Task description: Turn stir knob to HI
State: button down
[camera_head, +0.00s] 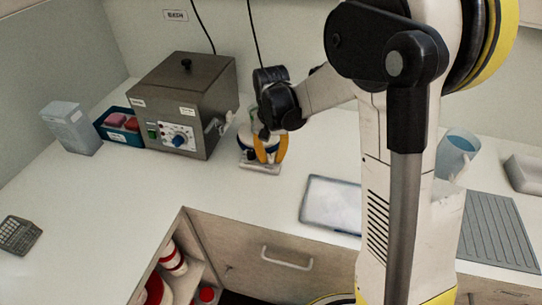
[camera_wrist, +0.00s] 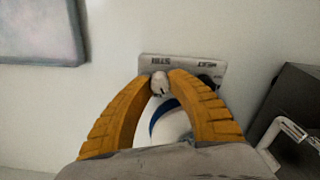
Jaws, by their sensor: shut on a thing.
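A small white stirrer unit stands on the counter, its front panel (camera_head: 261,168) toward me, with a blue-and-white round part above it. My gripper (camera_head: 268,154) reaches down over it with orange fingers. In the wrist view, the panel (camera_wrist: 208,66) carries two small labels that I cannot read clearly. My gripper (camera_wrist: 161,84) is shut on a small pale knob (camera_wrist: 160,82) on this panel. A dark knob (camera_wrist: 208,80) shows beside it, partly behind a finger. The knob's pointer and the HI mark cannot be made out.
A grey box-shaped apparatus (camera_head: 184,95) with a blue dial and side tap stands close by on the left. A blue tray (camera_head: 106,136) and a pale box (camera_head: 71,129) are beyond it. A flat tray (camera_head: 331,202) lies right. The counter in front is clear.

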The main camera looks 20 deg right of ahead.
aim_at(271, 156)
jog(key=m, duration=0.5)
jog(key=shift+m, duration=0.4)
dwell(0.4)
jog(key=c, duration=1.2)
grip_release()
jog(key=shift+r, duration=0.1)
notch_tip(271, 156, up, 12)
